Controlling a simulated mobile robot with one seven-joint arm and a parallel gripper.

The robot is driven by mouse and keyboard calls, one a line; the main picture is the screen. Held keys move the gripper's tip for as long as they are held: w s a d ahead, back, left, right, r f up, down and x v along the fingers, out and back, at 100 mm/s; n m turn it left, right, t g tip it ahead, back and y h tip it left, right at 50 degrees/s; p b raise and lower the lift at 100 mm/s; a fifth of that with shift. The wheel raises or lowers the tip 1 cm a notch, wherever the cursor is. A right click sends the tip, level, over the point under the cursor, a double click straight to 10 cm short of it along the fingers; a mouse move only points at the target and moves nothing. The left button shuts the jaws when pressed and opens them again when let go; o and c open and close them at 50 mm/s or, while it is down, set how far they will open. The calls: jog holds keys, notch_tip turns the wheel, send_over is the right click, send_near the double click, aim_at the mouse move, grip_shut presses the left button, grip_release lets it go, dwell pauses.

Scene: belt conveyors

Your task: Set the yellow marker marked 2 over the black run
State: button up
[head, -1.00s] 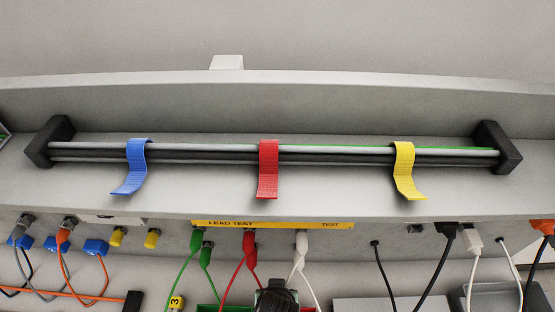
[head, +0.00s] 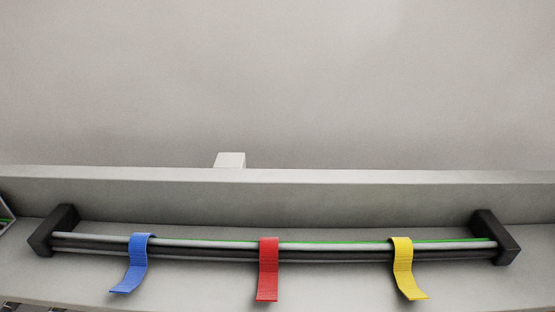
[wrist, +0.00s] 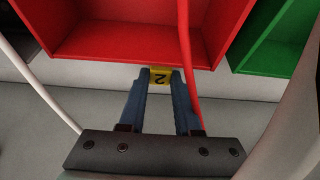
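The yellow marker marked 2 (wrist: 160,77) sits between the tips of my gripper (wrist: 161,78) in the wrist view. My gripper's two blue fingers appear closed on its sides, with the numeral facing the camera upside down. The black run (head: 335,251) lies among grey and green runs in a bundle along the shelf in the head view. Blue (head: 134,265), red (head: 268,270) and yellow (head: 404,268) straps cross the bundle and hide short parts of it. My gripper is outside the head view.
Black end blocks (head: 54,231) and (head: 495,237) hold the bundle. In the wrist view, a red bin (wrist: 130,42) and a green bin (wrist: 285,45) are beyond my fingers. A red lead (wrist: 187,60) passes close to the right finger; a white lead (wrist: 38,85) hangs at left.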

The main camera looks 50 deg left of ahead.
grip_shut()
notch_tip(320, 180, up, 10)
jog(key=b, duration=0.1)
dwell(0.5)
